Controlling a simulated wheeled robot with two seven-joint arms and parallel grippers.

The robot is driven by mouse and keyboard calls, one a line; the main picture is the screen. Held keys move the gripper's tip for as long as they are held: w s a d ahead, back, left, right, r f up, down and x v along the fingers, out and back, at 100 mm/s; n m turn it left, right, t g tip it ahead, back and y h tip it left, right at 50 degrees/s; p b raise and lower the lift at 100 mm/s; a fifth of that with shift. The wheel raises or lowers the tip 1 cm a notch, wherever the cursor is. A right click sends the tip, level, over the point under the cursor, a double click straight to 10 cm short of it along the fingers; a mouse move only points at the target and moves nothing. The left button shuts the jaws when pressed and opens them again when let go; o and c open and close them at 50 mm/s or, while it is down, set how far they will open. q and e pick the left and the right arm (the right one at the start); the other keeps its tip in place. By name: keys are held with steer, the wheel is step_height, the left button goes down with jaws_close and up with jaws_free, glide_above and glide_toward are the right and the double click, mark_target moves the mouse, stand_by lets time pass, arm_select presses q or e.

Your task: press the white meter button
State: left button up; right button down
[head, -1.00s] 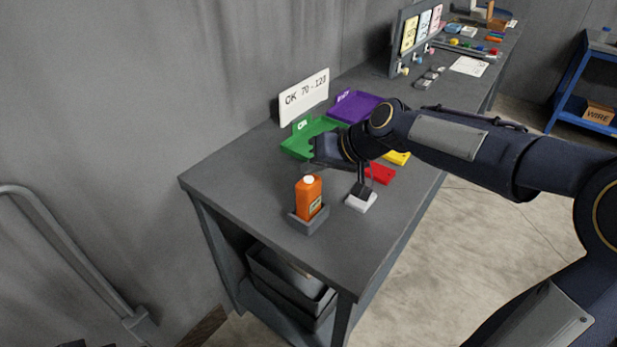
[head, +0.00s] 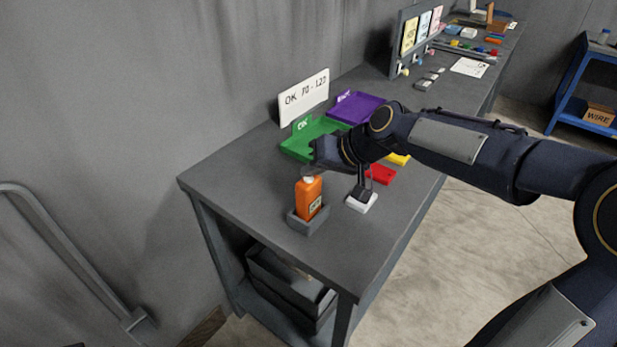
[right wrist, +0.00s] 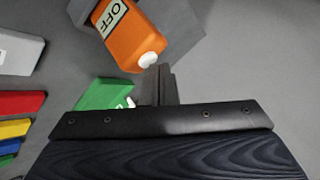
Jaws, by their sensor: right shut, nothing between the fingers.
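The orange meter (head: 308,197) stands in a grey holder (head: 304,226) near the table's near end. Its white button (head: 309,180) is on top, partly covered by my fingers in the head view. In the right wrist view the meter (right wrist: 128,38) has a label reading OFF, and its white button (right wrist: 148,60) lies right at my fingertips. My right gripper (head: 308,171) is shut and empty, its tips just over the button. I cannot tell whether they touch it. My left gripper is not in view.
A white block (head: 355,206) lies right of the holder. Behind it are a green tray (head: 297,152), a purple tray (head: 367,104), and red (head: 382,175) and yellow (head: 399,159) pieces.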

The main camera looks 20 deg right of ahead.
mark_target(314, 182)
steer(key=shift+f, duration=0.2)
steer(key=shift+r, duration=0.1)
steer(key=shift+r+p, duration=0.3)
steer(key=shift+r, duration=0.25)
step_height(314, 182, up, 6)
steer(key=p, duration=0.4)
steer(key=shift+p, duration=0.3)
stand_by(0.3)
